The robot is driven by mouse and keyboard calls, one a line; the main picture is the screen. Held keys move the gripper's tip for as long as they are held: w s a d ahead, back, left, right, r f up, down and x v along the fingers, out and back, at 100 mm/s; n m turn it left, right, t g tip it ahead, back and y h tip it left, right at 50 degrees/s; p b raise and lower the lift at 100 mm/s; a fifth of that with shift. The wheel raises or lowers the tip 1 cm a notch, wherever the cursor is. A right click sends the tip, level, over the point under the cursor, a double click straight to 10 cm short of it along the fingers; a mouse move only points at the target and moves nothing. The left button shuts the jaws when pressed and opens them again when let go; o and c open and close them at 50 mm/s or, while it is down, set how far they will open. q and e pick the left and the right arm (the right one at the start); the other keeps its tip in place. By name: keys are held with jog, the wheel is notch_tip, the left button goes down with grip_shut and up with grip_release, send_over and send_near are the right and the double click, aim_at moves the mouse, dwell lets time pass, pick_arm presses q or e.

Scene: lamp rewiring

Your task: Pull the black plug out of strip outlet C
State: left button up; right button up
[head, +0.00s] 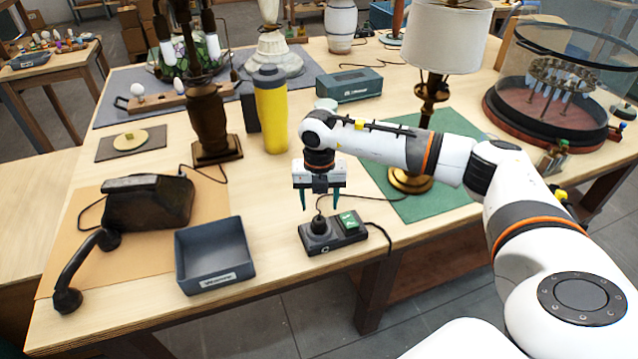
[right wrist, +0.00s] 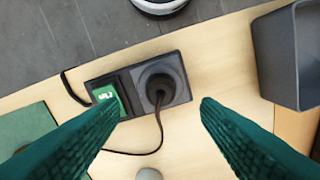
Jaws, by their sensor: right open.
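The black plug (head: 319,223) sits upright in the left outlet of the dark power strip (head: 352,239). In the right wrist view the round plug (right wrist: 160,88) is seated in the outlet of the strip (right wrist: 183,72), with its thin cord curving away. A small mark shows on the strip's front below the plug; I cannot read it surely. My right gripper (head: 320,203) points down above the plug, open and empty. In the right wrist view its green fingers (right wrist: 157,104) stand apart on either side of the plug, not touching it. My left gripper is not in view.
A green switch (head: 348,220) is on the strip's right part. A grey tray (head: 243,269) stands to the left, near the table's front edge. A lamp (head: 411,182) stands on a green mat (head: 450,206) behind right. A yellow tumbler (head: 271,115) and black telephone (head: 148,202) are further left.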

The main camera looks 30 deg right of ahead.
aim_at(319, 219)
notch_tip(319, 219, down, 8)
jog(key=shift+r+p, duration=0.25)
jog(key=shift+p, duration=0.6)
jog(key=shift+c, duration=0.3)
jog(key=c, duration=1)
jog(key=shift+r, duration=0.1)
jog(key=shift+r+p, duration=1.75)
jog(key=shift+r, duration=0.55)
